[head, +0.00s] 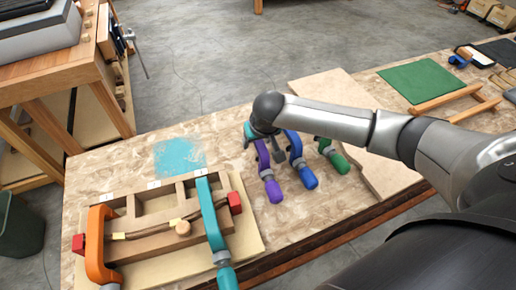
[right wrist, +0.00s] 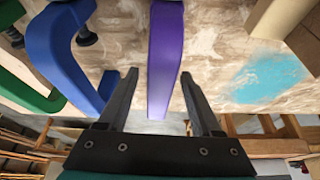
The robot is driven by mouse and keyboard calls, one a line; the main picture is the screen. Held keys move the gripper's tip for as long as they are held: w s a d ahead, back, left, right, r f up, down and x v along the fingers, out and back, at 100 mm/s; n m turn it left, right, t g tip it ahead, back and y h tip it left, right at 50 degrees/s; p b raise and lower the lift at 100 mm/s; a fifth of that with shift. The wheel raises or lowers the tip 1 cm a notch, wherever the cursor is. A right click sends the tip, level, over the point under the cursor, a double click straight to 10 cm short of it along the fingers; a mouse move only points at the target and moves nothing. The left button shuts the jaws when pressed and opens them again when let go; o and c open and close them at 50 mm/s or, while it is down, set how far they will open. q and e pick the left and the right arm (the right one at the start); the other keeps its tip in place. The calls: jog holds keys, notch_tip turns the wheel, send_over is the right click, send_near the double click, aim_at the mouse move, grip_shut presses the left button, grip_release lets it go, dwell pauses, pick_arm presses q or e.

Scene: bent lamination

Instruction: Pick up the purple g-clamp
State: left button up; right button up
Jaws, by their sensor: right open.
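The purple g-clamp (head: 272,188) lies on the workbench, leftmost in a row with a blue clamp (head: 306,176) and a green clamp (head: 335,158). My right gripper (head: 263,133) is over the far end of the purple clamp and partly hides it. In the right wrist view, the purple clamp (right wrist: 165,50) runs between the two open fingers of the right gripper (right wrist: 160,76), with gaps on both sides. The blue clamp (right wrist: 62,55) is left of the fingers there. I cannot tell whether a finger touches anything. My left gripper is not in view.
A wooden form (head: 150,217) with an orange clamp (head: 98,245) and a teal clamp (head: 211,215) stands at the left on the bench. A pale board (head: 325,95) and a green mat (head: 421,81) lie to the right. A teal patch (head: 179,156) marks the bench top.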

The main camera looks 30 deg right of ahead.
jog(key=shift+x, duration=0.8)
grip_shut()
